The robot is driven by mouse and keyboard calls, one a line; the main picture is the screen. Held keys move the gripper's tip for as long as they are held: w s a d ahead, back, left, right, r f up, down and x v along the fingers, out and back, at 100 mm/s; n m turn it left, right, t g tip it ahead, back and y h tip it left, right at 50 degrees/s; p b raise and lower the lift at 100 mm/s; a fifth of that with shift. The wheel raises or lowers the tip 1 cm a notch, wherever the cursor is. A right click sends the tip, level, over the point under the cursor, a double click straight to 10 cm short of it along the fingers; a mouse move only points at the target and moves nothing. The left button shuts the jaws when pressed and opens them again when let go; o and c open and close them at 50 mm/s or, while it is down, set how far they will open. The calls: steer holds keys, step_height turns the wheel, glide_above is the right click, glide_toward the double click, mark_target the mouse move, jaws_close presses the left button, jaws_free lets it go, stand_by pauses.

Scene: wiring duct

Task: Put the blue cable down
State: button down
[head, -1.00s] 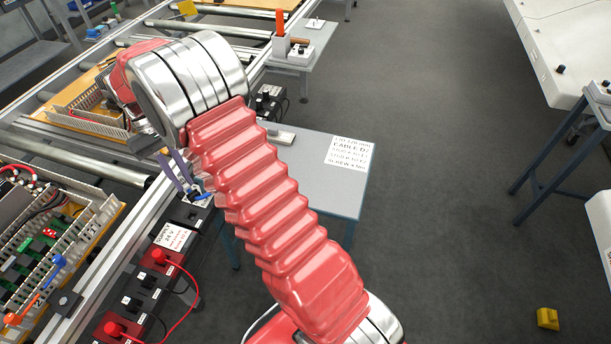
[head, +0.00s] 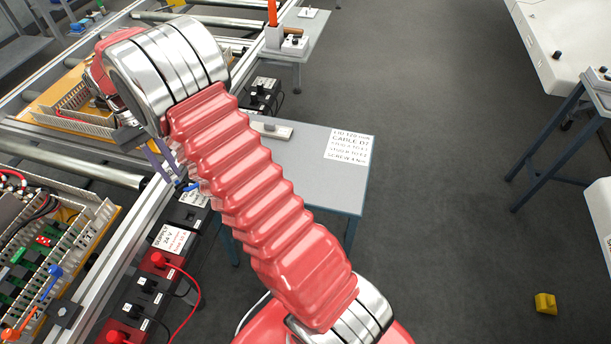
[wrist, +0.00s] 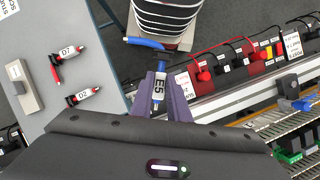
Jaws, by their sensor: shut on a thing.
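My gripper (wrist: 160,92) shows in the wrist view with its two purple-grey fingers shut on the blue cable. The blue cable (wrist: 145,43) shows a short blue end beyond the fingertips, and a white label reading E5 sits between the fingers. In the head view my gripper (head: 163,162) is partly hidden behind my red arm, left of the grey side table (head: 315,190). A small blue end of the cable (head: 191,187) shows beside it. The cable is held in the air, and the table is to its left in the wrist view.
Plugs labelled D7 (wrist: 70,51) and D2 (wrist: 83,95) and a grey block (wrist: 22,82) lie on the table; its middle has bare room. A row of black sockets with red plugs (wrist: 204,75) runs along the rail. The wiring panel (head: 45,255) stands left.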

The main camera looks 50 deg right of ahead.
steer(key=s+d+f+m+t, duration=0.1)
steer(key=s+d+m+t, duration=0.2)
steer(key=d+m, duration=0.7)
steer(key=s+d+f+m+t+y, duration=0.1)
steer(key=s+d+m+t, duration=0.1)
steer(key=s+d+m, duration=0.6)
steer(key=s+d+f+m+t+y, duration=0.1)
steer(key=s+d+m, duration=0.5)
steer(key=d+m, duration=0.6)
steer(key=d+f+t, duration=0.1)
steer(key=d+t, duration=0.1)
steer(key=d, duration=0.4)
steer(key=shift+d+m+t, duration=0.2)
steer(key=shift+m+t, duration=0.1)
steer(key=shift+s, duration=0.1)
steer(key=shift+f, duration=3.1)
steer(key=shift+f, duration=1.9)
steer(key=shift+f, duration=0.1)
